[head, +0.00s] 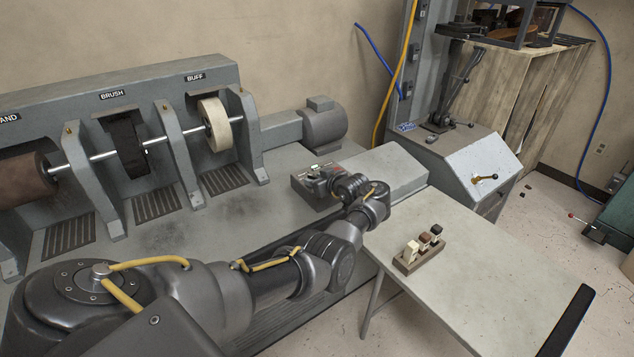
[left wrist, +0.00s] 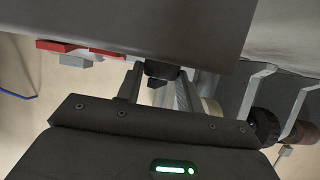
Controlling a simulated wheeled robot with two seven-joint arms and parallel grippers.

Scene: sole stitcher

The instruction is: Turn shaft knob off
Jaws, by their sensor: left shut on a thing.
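The control box (head: 301,185) sits on the grey machine's bed, at its right end near the motor. My left gripper (head: 322,176) reaches to the box's top face. In the left wrist view its two fingers (left wrist: 158,90) stand on either side of a small dark knob (left wrist: 161,70) and are shut on it. Its pointer and setting cannot be made out. In the head view the gripper hides the knob. My right gripper is in neither view.
Left of the box are the buff wheel (head: 214,125), the brush (head: 127,146) and a brown sanding drum (head: 25,180) on one shaft. Red switch parts (left wrist: 60,46) lie beside the knob. A table (head: 480,270) with a small wooden holder (head: 420,254) stands at right.

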